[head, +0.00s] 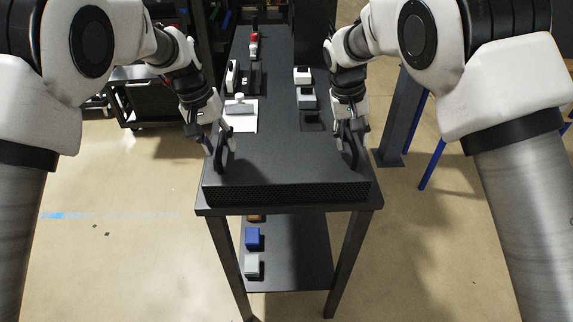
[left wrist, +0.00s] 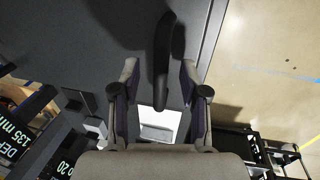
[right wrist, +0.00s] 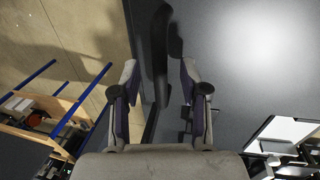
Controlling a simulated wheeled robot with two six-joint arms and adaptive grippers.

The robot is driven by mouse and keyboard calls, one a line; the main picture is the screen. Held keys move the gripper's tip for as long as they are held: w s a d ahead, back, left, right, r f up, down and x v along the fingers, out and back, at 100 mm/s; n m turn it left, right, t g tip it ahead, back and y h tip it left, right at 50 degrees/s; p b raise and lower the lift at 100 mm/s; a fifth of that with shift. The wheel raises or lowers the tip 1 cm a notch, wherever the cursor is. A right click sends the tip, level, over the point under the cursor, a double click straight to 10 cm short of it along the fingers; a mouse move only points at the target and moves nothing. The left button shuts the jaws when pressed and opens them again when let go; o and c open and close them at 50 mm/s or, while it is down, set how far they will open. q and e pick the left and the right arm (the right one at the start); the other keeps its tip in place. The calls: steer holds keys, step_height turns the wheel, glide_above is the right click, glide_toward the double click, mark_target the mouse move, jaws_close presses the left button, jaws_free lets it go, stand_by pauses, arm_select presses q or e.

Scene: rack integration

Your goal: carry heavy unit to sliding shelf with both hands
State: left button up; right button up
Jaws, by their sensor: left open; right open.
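The heavy unit (head: 285,178) is a wide, flat dark box with a perforated front face. It lies on the near end of a dark table and has a black handle on each side of its top. My left gripper (head: 217,152) is open at the left handle (left wrist: 163,60); in the left wrist view the handle stands between the spread fingers. My right gripper (head: 352,145) is open at the right handle (right wrist: 160,55), which likewise lies between its fingers. Contact with the handles cannot be told. I cannot pick out a sliding shelf for certain.
Farther along the table (head: 275,50) are a white tray (head: 241,115), small grey and white boxes (head: 303,76) and a red item (head: 254,40). A lower shelf (head: 300,262) holds a blue box (head: 253,238). A black cart (head: 140,95) stands left; a post (head: 400,115) stands right.

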arm_select(q)
steer(key=shift+d+f, duration=0.1)
steer(key=shift+f, duration=0.3)
arm_select(e)
steer(key=shift+d+f, duration=0.1)
steer(key=shift+f, duration=0.35)
arm_select(q)
steer(key=shift+w+f, duration=0.1)
steer(key=shift+f, duration=0.15)
arm_select(e)
steer(key=shift+w+f, duration=0.1)
steer(key=shift+f, duration=0.1)
arm_select(q)
steer(key=shift+r, duration=0.1)
jaws_close()
arm_select(e)
jaws_close()
